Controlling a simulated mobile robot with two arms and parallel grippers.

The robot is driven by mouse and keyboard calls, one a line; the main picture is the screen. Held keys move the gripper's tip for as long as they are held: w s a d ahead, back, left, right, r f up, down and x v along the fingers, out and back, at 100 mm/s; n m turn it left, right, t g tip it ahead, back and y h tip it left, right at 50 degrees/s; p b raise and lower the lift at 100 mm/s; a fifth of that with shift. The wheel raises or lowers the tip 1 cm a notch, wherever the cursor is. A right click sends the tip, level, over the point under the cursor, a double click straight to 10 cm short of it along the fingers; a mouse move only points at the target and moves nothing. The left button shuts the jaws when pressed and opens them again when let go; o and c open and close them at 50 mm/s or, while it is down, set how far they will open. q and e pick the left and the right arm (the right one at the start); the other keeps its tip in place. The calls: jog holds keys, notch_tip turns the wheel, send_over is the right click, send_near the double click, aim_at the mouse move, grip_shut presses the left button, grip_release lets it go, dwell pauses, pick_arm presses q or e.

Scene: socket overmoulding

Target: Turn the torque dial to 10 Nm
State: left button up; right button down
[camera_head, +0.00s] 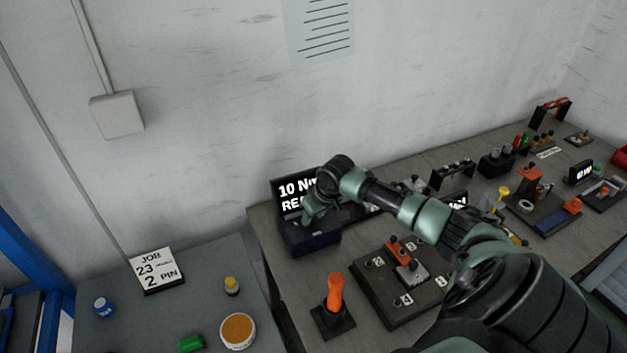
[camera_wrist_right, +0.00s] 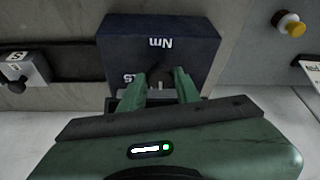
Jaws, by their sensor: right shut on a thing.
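The torque unit is a dark blue box (camera_head: 312,243) at the left end of the workbench, with a black display (camera_head: 281,205) behind it. The display reads "10 N…" and below it "RE…"; my arm covers the rest. My right gripper (camera_head: 313,212) reaches down onto the box. In the right wrist view the box (camera_wrist_right: 190,35) carries an upside-down "Nm" and a partly covered "15". There my right gripper (camera_wrist_right: 160,85) is shut on the dark dial knob (camera_wrist_right: 158,73), one green finger on each side. The pointer's exact direction is hard to make out. My left gripper is not in view.
An orange handle on a black base (camera_head: 334,300) and a dark fixture plate with numbered spots (camera_head: 372,292) stand in front of the box. Further tools line the bench to the right. A grey side table holds a job sign (camera_head: 156,270), small bottles and an orange-topped tub (camera_head: 238,331).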

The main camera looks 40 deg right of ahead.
jog(key=shift+m+p, duration=0.45)
jog(key=shift+m, duration=0.05)
jog(key=c, duration=1)
grip_release()
jog(key=b+v, duration=0.1)
jog(key=v, duration=0.6)
jog(key=shift+a+r, duration=0.2)
jog(key=shift+r, duration=0.2)
jog(key=shift+s, duration=0.1)
